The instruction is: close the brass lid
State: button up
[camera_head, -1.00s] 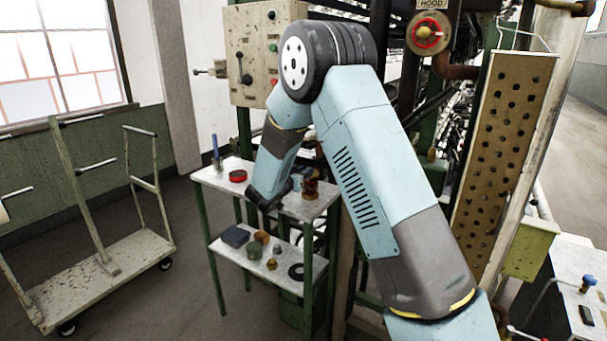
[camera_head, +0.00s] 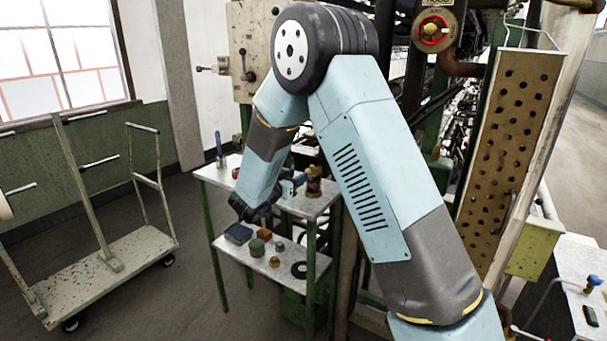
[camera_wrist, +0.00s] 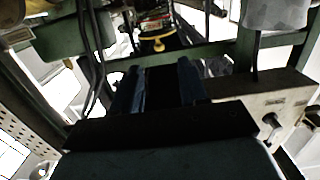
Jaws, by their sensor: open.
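A small brown, brass-coloured pot (camera_head: 313,184) stands on the upper shelf of a green-legged stand (camera_head: 313,208), near its right end. I cannot tell whether its top is a lid, or whether it is open. My gripper (camera_head: 254,214) is dark and hangs by the front edge of the upper shelf, left of the pot and apart from it. In the wrist view my gripper (camera_wrist: 160,88) has its two dark fingers apart with nothing between them. No brass lid can be made out clearly in either view.
A small blue-and-white object (camera_head: 290,187) stands left of the pot. The lower shelf holds a dark blue block (camera_head: 238,233), a green cylinder (camera_head: 257,248) and a black ring (camera_head: 299,269). A trolley (camera_head: 95,280) stands at the left, with clear floor between.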

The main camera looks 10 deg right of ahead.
jog(key=v, duration=0.6)
jog(key=shift+a, duration=0.15)
jog(key=s+d+r+g, duration=0.5)
jog(key=s+d, duration=0.2)
jog(key=d, duration=0.3)
jog(key=s+d+r+g, duration=0.5)
jog(key=s+d, duration=0.3)
jog(key=d, duration=0.2)
jog(key=s+r+n+y, duration=0.2)
jog(key=s+y, duration=0.1)
jog(key=s, duration=0.4)
jog(key=s+r+n+t+y, duration=0.1)
jog(key=s+n+y, duration=0.2)
jog(key=s, duration=0.4)
jog(key=s+r+n+t+y, duration=0.1)
jog(key=s+r+n+y, duration=0.1)
jog(key=s+y, duration=0.2)
jog(key=shift+s+r+n+y, duration=0.3)
jog(key=shift+s+n+y, duration=0.1)
jog(key=shift+s, duration=1.3)
jog(key=shift+d, duration=0.15)
